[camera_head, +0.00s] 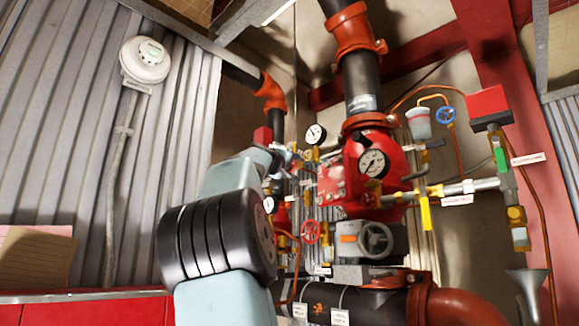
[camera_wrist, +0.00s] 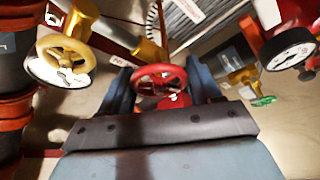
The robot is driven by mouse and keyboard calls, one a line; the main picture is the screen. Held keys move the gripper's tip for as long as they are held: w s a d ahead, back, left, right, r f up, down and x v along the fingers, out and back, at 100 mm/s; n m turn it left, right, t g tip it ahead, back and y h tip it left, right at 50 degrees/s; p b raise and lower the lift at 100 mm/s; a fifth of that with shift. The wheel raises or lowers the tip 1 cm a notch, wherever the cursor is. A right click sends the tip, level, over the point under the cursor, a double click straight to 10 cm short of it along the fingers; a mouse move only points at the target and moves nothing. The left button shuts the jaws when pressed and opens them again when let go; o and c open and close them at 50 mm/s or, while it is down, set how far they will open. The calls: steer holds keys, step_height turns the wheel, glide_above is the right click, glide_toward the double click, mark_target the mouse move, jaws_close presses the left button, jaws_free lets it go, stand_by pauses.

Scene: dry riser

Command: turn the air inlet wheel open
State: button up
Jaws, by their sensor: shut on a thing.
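In the wrist view a red handwheel (camera_wrist: 158,77) with spokes sits between the two blue-grey fingers of my gripper (camera_wrist: 160,88). The gripper is shut on this wheel, with one finger at each side of its rim. No readable label on it shows, so I cannot tell its name. In the head view my gripper (camera_head: 284,154) is small and partly hidden by my own arm, left of the red valve body (camera_head: 350,170). The wheel in its grasp cannot be made out there.
In the wrist view a yellow handwheel (camera_wrist: 66,60) is at left, a pressure gauge (camera_wrist: 290,48) at right, and a green handle (camera_wrist: 263,101) lower right. In the head view a red wheel (camera_head: 311,232), grey wheel (camera_head: 376,239) and blue wheel (camera_head: 446,114) stand among crowded pipes.

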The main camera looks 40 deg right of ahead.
steer(key=shift+c, duration=1)
steer(key=shift+f+n+y, duration=0.1)
steer(key=shift+n+y, duration=0.2)
steer(key=shift+n, duration=0.3)
steer(key=o, duration=1)
steer(key=shift+w, duration=0.1)
steer(key=shift+c, duration=0.2)
steer(key=shift+a, duration=0.2)
steer(key=shift+v, duration=2.35)
steer(key=shift+a+f, duration=0.1)
steer(key=shift+a, duration=0.1)
